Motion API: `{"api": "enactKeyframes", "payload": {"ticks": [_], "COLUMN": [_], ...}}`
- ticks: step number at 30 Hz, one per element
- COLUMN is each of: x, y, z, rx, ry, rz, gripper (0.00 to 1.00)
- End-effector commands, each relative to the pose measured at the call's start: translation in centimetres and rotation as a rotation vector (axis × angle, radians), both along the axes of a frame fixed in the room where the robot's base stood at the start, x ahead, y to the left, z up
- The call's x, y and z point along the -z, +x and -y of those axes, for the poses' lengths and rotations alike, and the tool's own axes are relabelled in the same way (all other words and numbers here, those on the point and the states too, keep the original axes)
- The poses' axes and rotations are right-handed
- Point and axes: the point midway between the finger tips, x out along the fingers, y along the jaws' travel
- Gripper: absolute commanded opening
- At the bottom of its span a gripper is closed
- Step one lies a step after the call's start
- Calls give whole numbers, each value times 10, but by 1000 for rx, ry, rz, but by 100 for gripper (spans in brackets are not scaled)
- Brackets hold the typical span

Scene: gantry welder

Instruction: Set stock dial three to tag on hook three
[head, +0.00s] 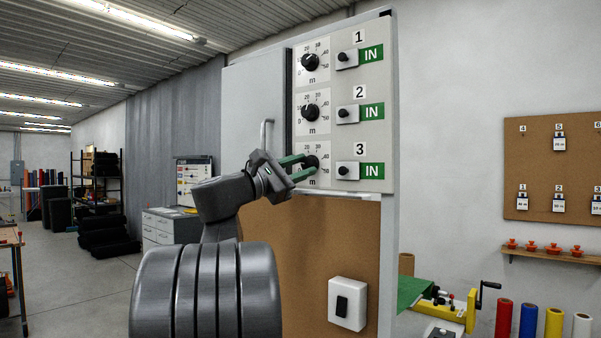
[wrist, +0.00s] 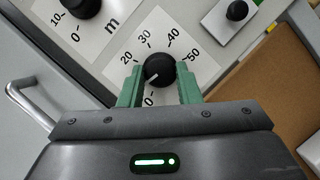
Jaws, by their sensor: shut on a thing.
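Stock dial three (head: 312,161) is a black round knob on a white scale plate, the lowest on the grey panel. My gripper (head: 304,166) has its green fingers shut on it. In the wrist view, the fingers (wrist: 160,88) grip both sides of the dial (wrist: 160,68). Its white pointer line points lower left, toward the low end of the scale near 0; the left finger covers part of the scale there. The tag on hook three (head: 597,207) hangs at the picture's right edge, partly cut off and too small to read surely.
Dials one (head: 311,62) and two (head: 310,112) sit above. Beside each dial is a small black knob next to a green IN plate (head: 372,170). A door handle (head: 264,135) stands out left of the panel. A tag board (head: 545,130) hangs at right.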

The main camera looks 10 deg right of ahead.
Motion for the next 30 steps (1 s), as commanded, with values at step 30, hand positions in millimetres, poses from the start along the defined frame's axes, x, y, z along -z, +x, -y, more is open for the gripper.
{"api": "enactKeyframes", "payload": {"ticks": [30], "x": [-1], "y": [1], "z": [-1], "rx": [1], "ry": [145], "rz": [183], "gripper": [36]}}
